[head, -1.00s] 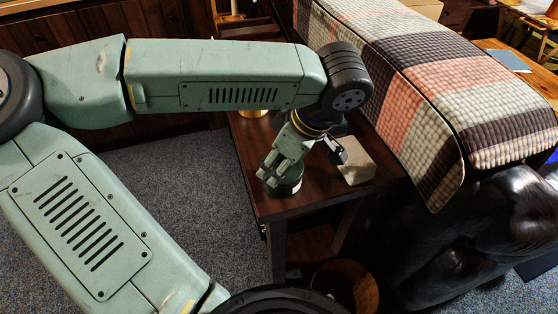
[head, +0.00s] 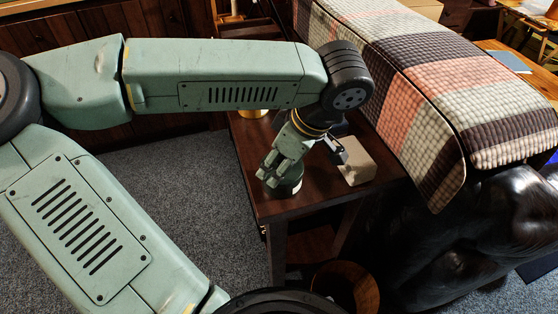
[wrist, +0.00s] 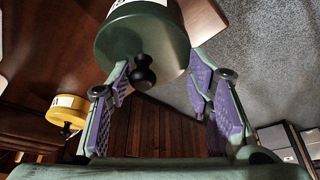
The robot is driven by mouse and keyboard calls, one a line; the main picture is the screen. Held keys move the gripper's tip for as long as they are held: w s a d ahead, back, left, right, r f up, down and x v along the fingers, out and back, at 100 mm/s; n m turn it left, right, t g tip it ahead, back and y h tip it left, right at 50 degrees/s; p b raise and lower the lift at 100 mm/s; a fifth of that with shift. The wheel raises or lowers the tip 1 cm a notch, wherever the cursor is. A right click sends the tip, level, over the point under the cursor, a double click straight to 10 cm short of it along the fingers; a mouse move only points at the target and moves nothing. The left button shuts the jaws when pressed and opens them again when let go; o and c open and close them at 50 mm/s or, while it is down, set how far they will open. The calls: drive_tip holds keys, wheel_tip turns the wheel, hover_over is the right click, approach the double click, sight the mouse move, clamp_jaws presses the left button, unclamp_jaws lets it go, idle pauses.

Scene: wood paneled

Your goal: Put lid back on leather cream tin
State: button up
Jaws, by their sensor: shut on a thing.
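The leather cream tin (wrist: 108,38) is dark green with a white label, and it stands near the front left corner of the small dark wooden table. In the head view the tin (head: 290,189) is partly hidden by my gripper. The green lid (wrist: 163,50) with a round black knob (wrist: 143,76) faces the wrist camera and appears to be on the tin's top; the seam between them is not clear. My gripper (head: 277,178) points down over it. In the wrist view my gripper's fingers (wrist: 158,75) are on both sides of the lid, shut on it.
A beige box (head: 356,163) stands on the table just right of my gripper. A yellow tin (wrist: 68,111) is farther back on the table. A wooden bin (head: 362,285) stands below on the floor.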

drive_tip(key=o, duration=1.2)
drive_tip(key=shift+o, duration=0.2)
drive_tip(key=o, duration=0.4)
drive_tip(key=shift+o, duration=0.2)
drive_tip(key=shift+r, duration=0.1)
drive_tip(key=shift+r+p, duration=2.2)
drive_tip(key=shift+r, duration=1.25)
drive_tip(key=shift+c, duration=0.6)
clamp_jaws()
